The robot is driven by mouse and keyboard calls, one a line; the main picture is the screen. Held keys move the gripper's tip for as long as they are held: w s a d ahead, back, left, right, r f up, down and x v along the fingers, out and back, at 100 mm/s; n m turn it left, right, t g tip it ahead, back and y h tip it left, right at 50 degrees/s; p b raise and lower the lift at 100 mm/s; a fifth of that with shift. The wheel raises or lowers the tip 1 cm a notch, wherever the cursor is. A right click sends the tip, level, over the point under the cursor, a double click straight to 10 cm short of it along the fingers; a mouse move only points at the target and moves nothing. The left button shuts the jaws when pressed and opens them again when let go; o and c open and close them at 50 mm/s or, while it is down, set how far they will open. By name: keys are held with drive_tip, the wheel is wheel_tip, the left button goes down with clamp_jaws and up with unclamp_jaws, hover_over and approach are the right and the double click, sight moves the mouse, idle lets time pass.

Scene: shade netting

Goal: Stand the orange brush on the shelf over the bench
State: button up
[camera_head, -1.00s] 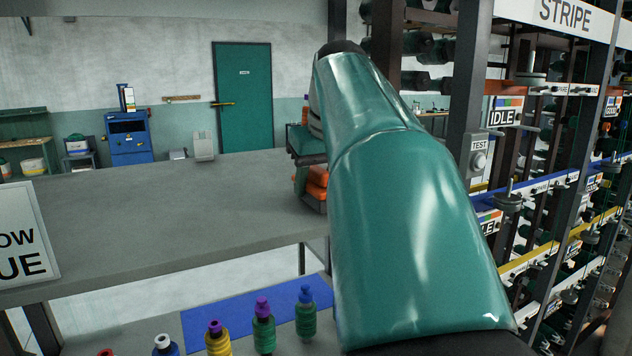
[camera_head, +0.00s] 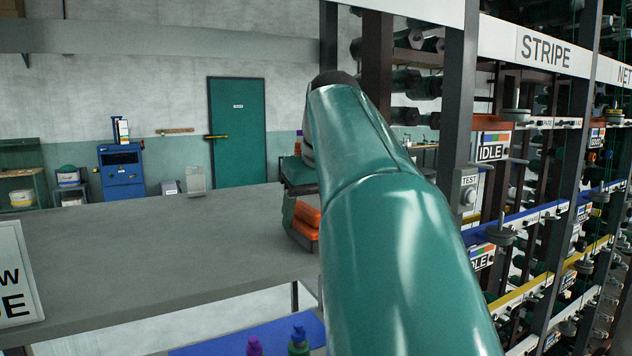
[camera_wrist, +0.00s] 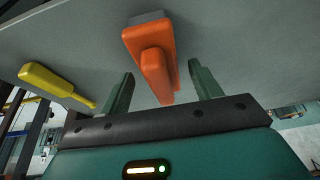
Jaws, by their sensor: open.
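The orange brush (camera_head: 306,218) stands on the grey shelf (camera_head: 150,245) near its right end, with its grey underside against the surface. In the wrist view the brush (camera_wrist: 150,60) shows its block and a raised handle pointing towards my gripper (camera_wrist: 161,70). My gripper is open, with one green finger on each side of the handle and a visible gap to both. In the head view my arm hides the right side of the brush and much of my gripper.
A yellow-handled tool (camera_wrist: 58,84) lies beside the brush in the wrist view. Below the shelf, thread spools (camera_head: 298,342) stand on a blue mat (camera_head: 235,340). A sign (camera_head: 18,272) is at the shelf's left. A spool rack (camera_head: 540,200) stands right. The shelf's middle is clear.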

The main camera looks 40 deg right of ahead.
drive_tip(key=v, duration=1)
drive_tip(key=shift+r, duration=0.1)
idle(1.1)
